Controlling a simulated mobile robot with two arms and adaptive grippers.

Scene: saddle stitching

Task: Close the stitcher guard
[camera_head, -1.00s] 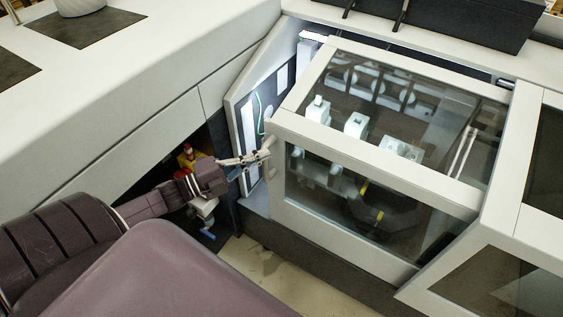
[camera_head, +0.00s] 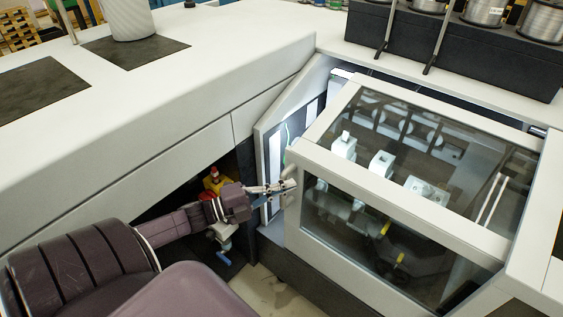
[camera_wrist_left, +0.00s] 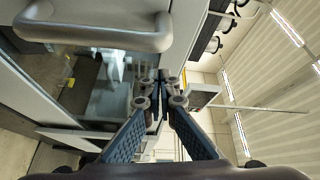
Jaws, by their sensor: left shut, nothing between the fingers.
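The stitcher guard (camera_head: 316,231) is a white frame with dark clear windows, at the right in the head view. A lit opening (camera_head: 275,152) shows along its left side. Its pale bar handle (camera_head: 289,164) is at the left edge, and a rounded metal handle (camera_wrist_left: 96,38) fills the upper left of the left wrist view. My left gripper (camera_head: 287,187) is beside the handle with its fingers shut and empty. In the left wrist view its fingertips (camera_wrist_left: 160,79) meet below and right of the handle, apart from the bar. My right gripper is not in view.
White machine parts (camera_head: 382,162) show through the guard windows. A long white cabinet (camera_head: 150,110) stands at the left, with a red and yellow emergency button (camera_head: 214,180) beyond my left wrist. Wire spools (camera_head: 485,10) sit on a black box at the back right.

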